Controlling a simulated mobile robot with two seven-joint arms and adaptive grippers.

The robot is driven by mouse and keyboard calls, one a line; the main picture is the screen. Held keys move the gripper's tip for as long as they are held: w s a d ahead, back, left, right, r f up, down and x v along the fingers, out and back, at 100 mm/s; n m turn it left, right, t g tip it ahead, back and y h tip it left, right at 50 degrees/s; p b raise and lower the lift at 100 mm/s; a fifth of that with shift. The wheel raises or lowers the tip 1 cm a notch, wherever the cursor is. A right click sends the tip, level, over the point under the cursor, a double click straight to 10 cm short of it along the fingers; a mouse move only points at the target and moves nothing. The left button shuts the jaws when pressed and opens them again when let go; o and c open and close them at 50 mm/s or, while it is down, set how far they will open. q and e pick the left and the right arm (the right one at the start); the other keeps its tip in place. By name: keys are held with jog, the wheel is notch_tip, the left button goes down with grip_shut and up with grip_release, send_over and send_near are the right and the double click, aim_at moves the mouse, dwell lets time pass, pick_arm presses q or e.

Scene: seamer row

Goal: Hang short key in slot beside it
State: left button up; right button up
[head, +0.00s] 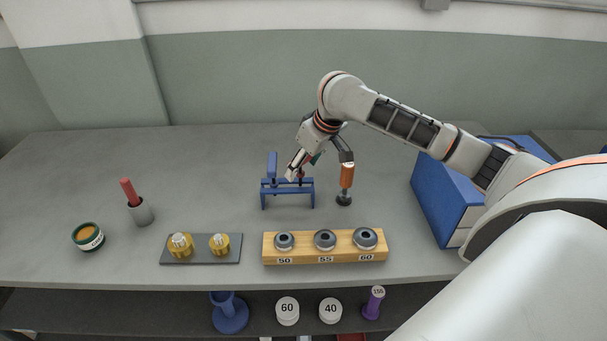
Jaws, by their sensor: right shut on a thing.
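The blue rack (289,190) stands in the middle of the table, with two rails on short legs. A blue upright piece (272,165) rises at its left end. My right gripper (299,173) is over the rack's right half, pointing down and left. It is shut on a small red thing (303,174), probably the short key, mostly hidden by the fingers. I cannot tell whether this thing touches the rails or which slot it is at. My left gripper is not in view.
An orange-handled tool (347,176) stands upright right of the rack, close to my gripper. A wooden block (316,258) with several grey rings is in front. A dark plate (201,256) with yellow pieces is at front left. A blue box (440,198) stands right, below my arm.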

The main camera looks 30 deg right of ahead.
aim_at(303, 175)
notch_tip(303, 175, down, 3)
jog(key=shift+f, duration=0.15)
jog(key=o, duration=1.1)
